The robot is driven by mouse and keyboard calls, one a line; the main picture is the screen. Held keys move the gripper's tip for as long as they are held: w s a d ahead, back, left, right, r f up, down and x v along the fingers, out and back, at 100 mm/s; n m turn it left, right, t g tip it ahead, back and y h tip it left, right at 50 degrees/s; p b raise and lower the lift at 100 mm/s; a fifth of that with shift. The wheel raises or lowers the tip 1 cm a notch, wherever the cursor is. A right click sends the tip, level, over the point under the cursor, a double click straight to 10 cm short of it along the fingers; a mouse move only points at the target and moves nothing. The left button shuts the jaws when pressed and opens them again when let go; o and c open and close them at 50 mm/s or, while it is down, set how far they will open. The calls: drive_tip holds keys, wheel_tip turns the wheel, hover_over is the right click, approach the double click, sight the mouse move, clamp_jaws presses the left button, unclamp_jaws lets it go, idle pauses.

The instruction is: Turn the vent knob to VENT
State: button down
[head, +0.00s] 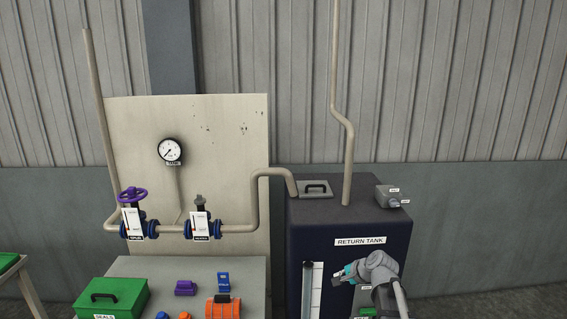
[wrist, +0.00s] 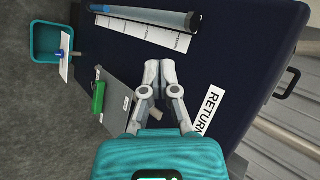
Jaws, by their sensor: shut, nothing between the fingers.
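My gripper (head: 337,281) is in front of the dark return tank (head: 300,225), below its RETURN TANK label. In the wrist view, my gripper (wrist: 160,66) has its fingers together and empty over the tank's front. A grey panel (wrist: 116,116) on the tank lies beside the fingers, with a green part (wrist: 98,97) and small labels. A small pale stub (wrist: 155,114) shows between the finger links, partly hidden. A grey box (head: 388,193) with a small knob and two labels sits on the tank's top right. The labels are too small to read, so I cannot tell which part is the vent knob.
A level gauge (head: 312,290) runs up the tank's front left. A pipe (head: 348,150) rises from its top beside a handled lid (head: 315,188). A teal bin (wrist: 45,42) stands below. A table with a green box (head: 112,297) is at left.

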drive_tip(key=w+d+r+m+t, duration=0.3)
drive_tip(key=w+d+r+m, duration=0.15)
drive_tip(key=w, duration=0.25)
drive_tip(key=m+t+h+p, duration=0.1)
drive_tip(key=m+t+h, duration=0.55)
drive_tip(key=m, duration=1.25)
approach(394, 204)
drive_tip(key=w+t+y, duration=0.1)
drive_tip(key=w+y, duration=0.1)
drive_tip(key=shift+d+r+m+t+h, duration=0.25)
drive_tip(key=shift+d+r+m+h, duration=0.15)
drive_tip(key=shift+d+r, duration=0.2)
drive_tip(key=shift+w+a, duration=0.15)
drive_tip(key=shift+w, duration=3.3)
drive_tip(key=shift+f+b, duration=0.55)
drive_tip(key=shift+f, duration=0.1)
drive_tip(key=shift+r, duration=0.15)
drive_tip(key=shift+r+p, duration=0.3)
drive_tip(key=shift+p, duration=0.15)
